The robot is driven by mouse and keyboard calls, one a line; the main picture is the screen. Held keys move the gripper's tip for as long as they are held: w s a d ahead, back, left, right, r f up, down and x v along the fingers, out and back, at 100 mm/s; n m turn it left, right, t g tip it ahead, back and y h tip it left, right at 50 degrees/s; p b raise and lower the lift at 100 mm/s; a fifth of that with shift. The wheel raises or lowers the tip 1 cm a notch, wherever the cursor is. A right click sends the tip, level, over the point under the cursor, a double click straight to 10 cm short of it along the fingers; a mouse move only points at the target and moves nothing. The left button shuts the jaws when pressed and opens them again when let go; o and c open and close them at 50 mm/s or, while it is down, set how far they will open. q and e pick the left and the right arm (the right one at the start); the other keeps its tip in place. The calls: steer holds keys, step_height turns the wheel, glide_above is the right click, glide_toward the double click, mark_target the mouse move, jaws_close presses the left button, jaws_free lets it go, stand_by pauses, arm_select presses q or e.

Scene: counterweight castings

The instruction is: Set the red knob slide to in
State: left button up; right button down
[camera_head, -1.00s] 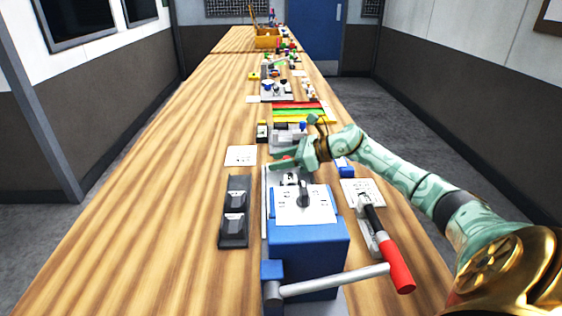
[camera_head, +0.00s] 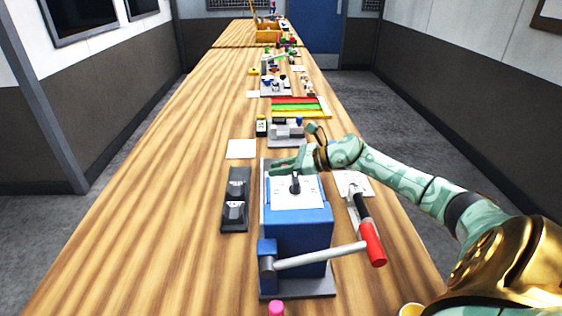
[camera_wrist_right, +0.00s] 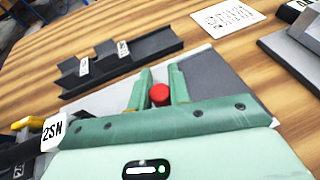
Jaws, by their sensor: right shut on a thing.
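The red knob (camera_wrist_right: 159,94) shows in the right wrist view as a small round red end between the two green fingers of my right gripper (camera_wrist_right: 158,88). The fingers are shut on it. In the head view my right gripper (camera_head: 288,163) is at the far end of the blue box (camera_head: 297,236) and hides the knob. The slide under the knob is mostly hidden, and I cannot tell its position. My left gripper is not in view.
A black two-rocker unit (camera_head: 235,212) stands left of the blue box. A white card (camera_head: 241,149) lies beyond the rockers. The table's left side is clear.

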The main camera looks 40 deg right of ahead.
steer(key=shift+a+f, duration=0.15)
steer(key=c, duration=1.3)
jaws_free()
steer(key=shift+s, duration=0.15)
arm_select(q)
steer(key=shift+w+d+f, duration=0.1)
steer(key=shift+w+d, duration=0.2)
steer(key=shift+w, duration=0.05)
arm_select(e)
steer(key=shift+s, duration=0.1)
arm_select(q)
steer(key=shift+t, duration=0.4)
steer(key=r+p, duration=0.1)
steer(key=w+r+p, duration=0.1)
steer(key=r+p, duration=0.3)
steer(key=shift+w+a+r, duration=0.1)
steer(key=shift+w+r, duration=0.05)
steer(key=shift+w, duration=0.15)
arm_select(e)
steer(key=v, duration=1.6)
steer(key=shift+s, duration=0.15)
